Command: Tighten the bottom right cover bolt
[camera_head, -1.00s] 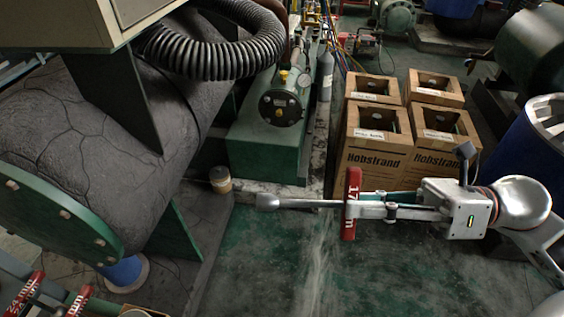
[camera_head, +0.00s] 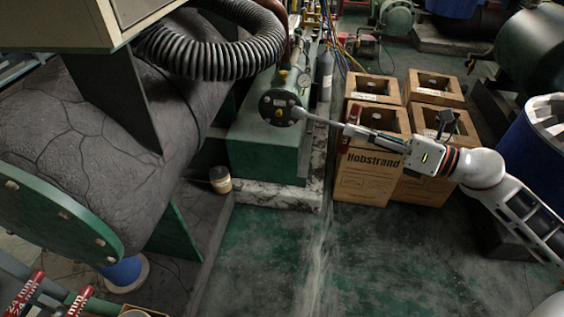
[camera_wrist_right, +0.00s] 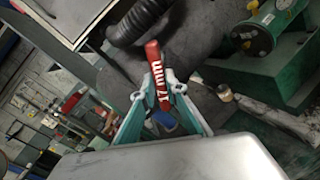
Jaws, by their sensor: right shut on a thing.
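My right gripper (camera_head: 354,132) is shut on the red handle of the 17 mm wrench (camera_head: 322,121). The handle also shows between the fingers in the right wrist view (camera_wrist_right: 158,76). The wrench's grey shaft points left, and its head overlaps the right edge of the round dark cover (camera_head: 270,106) on the green cylinder. I cannot tell whether the head touches the cover or a bolt. The bottom right bolt is not clear behind the wrench head. The cover also shows in the right wrist view (camera_wrist_right: 247,36). My left gripper is not in view.
Cardboard boxes (camera_head: 366,178) stand below and behind my right arm. A black corrugated hose (camera_head: 215,60) hangs left of the cover. Red-handled tools (camera_head: 25,292) lie at the lower left. The green floor in front is clear.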

